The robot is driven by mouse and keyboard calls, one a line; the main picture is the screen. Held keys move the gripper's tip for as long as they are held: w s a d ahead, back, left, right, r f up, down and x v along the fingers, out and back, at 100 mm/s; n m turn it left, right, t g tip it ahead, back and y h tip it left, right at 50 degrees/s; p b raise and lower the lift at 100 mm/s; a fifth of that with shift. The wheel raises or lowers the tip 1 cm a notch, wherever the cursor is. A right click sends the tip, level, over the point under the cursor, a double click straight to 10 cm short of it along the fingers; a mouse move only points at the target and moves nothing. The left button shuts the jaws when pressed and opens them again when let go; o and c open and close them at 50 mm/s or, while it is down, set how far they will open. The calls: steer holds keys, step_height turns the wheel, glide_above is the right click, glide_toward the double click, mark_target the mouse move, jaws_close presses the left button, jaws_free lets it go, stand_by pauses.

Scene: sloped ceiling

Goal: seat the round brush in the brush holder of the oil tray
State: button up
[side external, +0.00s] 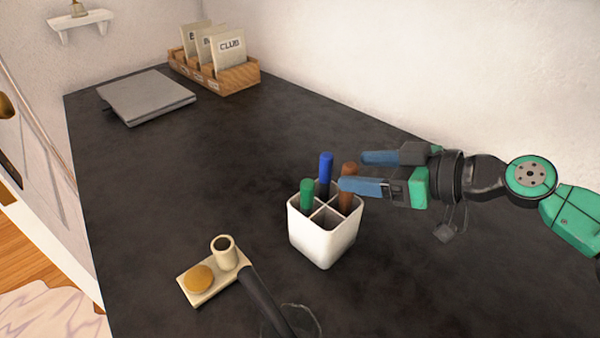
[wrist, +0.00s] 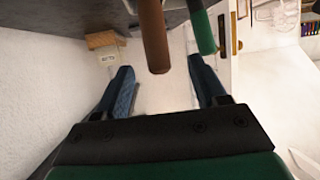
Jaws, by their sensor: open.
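A cream oil tray (side external: 200,291) lies at the front left, with an upright hollow cylindrical holder (side external: 223,254) and an orange-yellow disc (side external: 199,278) on it. The holder's opening looks empty. A white divided cup (side external: 323,243) holds upright green (side external: 306,196), blue (side external: 326,172) and brown (side external: 349,170) handles. Their lower ends are hidden, so I cannot tell which is the round brush. My gripper (side external: 353,171) is open at the cup's right, its fingers pointing left by the brown handle. In the wrist view, the brown handle (wrist: 152,38) appears between the fingertips (wrist: 161,75), the green handle (wrist: 203,30) near the right one.
A dark tapered rod (side external: 266,300) and a thin wire loop (side external: 303,318) are at the front edge, beside the tray. A grey flat case (side external: 146,96) and a wooden box of cards (side external: 235,80) sit at the back. The middle of the dark counter (side external: 200,170) is clear.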

steer(key=shift+x, duration=1.4)
steer(key=shift+c, duration=0.2)
jaws_close()
